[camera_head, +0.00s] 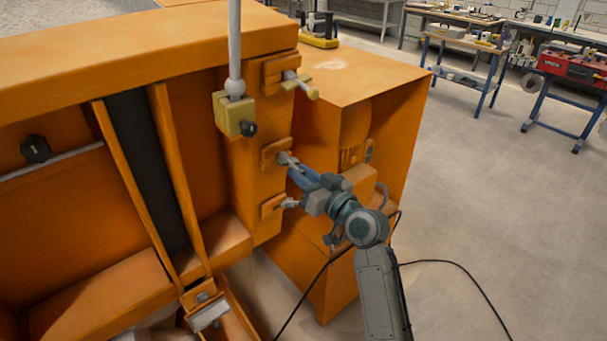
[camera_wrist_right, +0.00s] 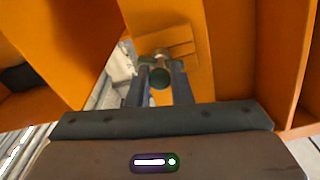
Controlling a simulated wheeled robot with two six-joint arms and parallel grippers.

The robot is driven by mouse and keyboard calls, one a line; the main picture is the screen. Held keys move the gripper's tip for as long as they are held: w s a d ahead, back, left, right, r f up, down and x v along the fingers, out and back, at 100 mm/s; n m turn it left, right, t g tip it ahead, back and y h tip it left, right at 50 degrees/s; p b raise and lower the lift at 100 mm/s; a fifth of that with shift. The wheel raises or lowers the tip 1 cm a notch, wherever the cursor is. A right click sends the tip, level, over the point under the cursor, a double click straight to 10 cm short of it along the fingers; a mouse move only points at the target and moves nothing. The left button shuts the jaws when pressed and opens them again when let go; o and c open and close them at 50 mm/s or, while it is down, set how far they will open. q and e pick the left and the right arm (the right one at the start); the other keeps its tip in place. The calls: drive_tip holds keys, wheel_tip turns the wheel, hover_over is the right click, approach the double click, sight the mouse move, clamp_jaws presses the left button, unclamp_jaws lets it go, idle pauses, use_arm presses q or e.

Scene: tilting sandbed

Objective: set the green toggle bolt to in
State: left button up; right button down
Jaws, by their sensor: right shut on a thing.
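In the head view, my right gripper (camera_head: 298,172) is at the middle of three bolts on the orange machine's end post. It is shut on that bolt, and only a grey rod end (camera_head: 284,158) shows between the post and the fingers. In the right wrist view, my right gripper (camera_wrist_right: 160,88) has its two fingers on either side of the bolt's dark green end, the green toggle bolt (camera_wrist_right: 160,72). An orange mounting block sits behind it. The fingers hide part of the bolt. My left gripper is not in view.
A yellow-handled bolt (camera_head: 300,84) sits above and a grey-ended bolt (camera_head: 291,203) just below my right gripper. A yellow block with a black knob (camera_head: 234,115) hangs on a vertical rod to the left. An orange cabinet (camera_head: 345,90) stands close behind.

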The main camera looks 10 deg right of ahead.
drive_tip(key=c, duration=1.3)
unclamp_jaws()
drive_tip(key=shift+a, duration=0.15)
drive_tip(key=b+v, duration=0.3)
drive_tip(key=v, duration=0.7)
drive_tip(key=shift+s+b, duration=0.35)
drive_tip(key=shift+b, duration=0.05)
drive_tip(key=shift+d, duration=0.2)
